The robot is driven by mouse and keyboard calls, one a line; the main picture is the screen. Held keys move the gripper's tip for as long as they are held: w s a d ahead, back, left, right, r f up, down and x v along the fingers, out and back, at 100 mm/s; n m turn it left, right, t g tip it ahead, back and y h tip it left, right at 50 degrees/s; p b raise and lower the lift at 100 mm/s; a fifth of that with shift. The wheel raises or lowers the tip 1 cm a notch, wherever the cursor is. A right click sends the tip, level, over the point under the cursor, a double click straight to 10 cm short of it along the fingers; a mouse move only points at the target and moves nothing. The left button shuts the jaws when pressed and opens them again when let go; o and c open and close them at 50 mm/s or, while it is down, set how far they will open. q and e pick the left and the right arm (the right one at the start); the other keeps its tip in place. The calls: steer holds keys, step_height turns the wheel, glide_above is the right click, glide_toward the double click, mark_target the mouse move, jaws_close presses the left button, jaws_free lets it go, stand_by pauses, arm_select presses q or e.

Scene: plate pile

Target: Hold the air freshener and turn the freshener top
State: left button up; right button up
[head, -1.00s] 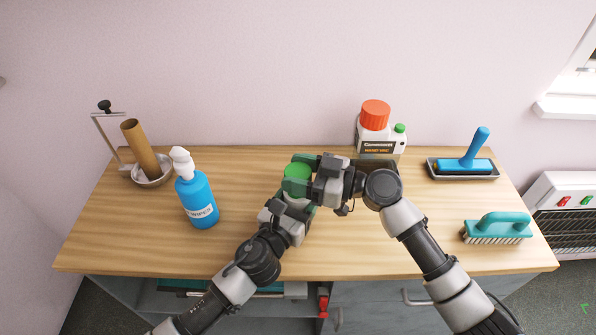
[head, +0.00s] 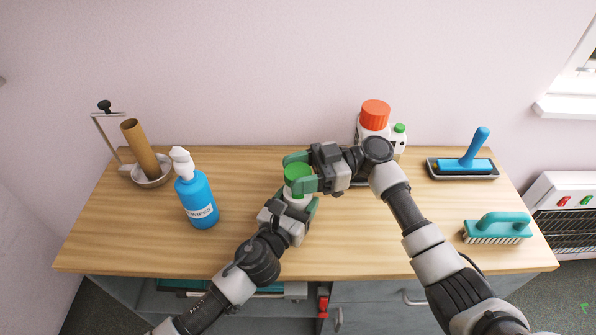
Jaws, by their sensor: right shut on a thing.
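The air freshener (head: 300,202) is a small white can standing near the middle of the table, with a round green top (head: 298,173). My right gripper (head: 298,171) reaches in from the right and is shut on the green top, one finger behind it and one in front. My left gripper (head: 298,206) comes from the lower left, lower down, with its green fingers around the white body. Its contact with the body is mostly hidden by the grippers themselves.
A blue pump bottle (head: 199,203) and a brown tube in a bowl (head: 152,180) stand left. A white jug with an orange cap (head: 375,113) is behind my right arm.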

arm_select(q)
steer(key=shift+s, duration=0.1)
arm_select(e)
steer(key=o, duration=0.9)
steer(key=shift+o, duration=0.2)
steer(key=shift+d, duration=0.1)
steer(key=v, duration=0.7)
steer(key=shift+d, duration=0.2)
steer(key=shift+w, duration=0.1)
arm_select(q)
steer(key=o, duration=1.1)
